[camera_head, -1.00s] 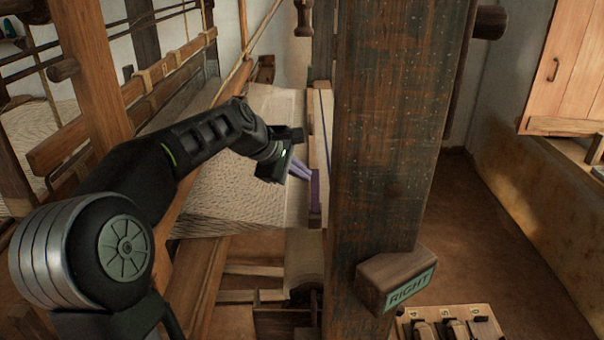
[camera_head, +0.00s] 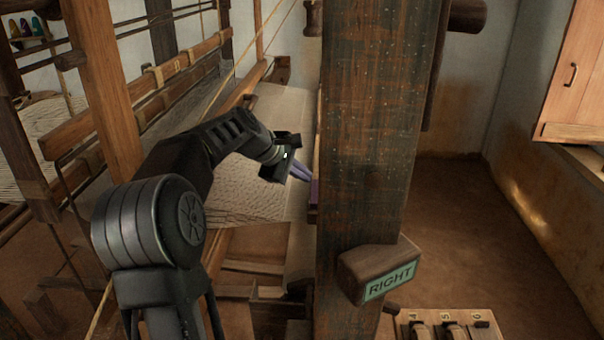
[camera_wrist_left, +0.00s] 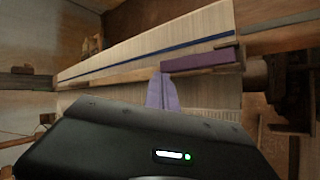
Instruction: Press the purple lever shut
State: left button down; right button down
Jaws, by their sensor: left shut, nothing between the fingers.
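The purple lever (camera_head: 314,190) shows as a small strip at the left edge of the thick wooden post, which hides the rest of it. In the left wrist view it is a purple bar (camera_wrist_left: 202,61) lying along the beam edge at the right. My left gripper (camera_head: 307,178) is shut and empty, its lavender fingers pointing at the lever. In the left wrist view the fingertips (camera_wrist_left: 162,77) are at the left end of the bar, very close to it. I cannot tell whether they touch. My right gripper is not in view.
The wooden post (camera_head: 370,130) stands just right of my left gripper. A block marked RIGHT (camera_head: 380,268) juts from it. Woven cloth (camera_head: 255,180) stretches beneath my left arm. Numbered pedals (camera_head: 450,328) are at the lower right. The floor at right is clear.

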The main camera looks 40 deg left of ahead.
pick_arm(q)
jog(key=shift+s+d+f, duration=0.1)
jog(key=shift+s, duration=0.05)
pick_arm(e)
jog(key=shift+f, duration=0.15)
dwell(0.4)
pick_arm(q)
jog(key=shift+s+d+b, duration=0.3)
jog(key=shift+s+d, duration=0.1)
jog(key=shift+s, duration=0.1)
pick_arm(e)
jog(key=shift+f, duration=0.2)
pick_arm(q)
jog(key=shift+r, duration=0.2)
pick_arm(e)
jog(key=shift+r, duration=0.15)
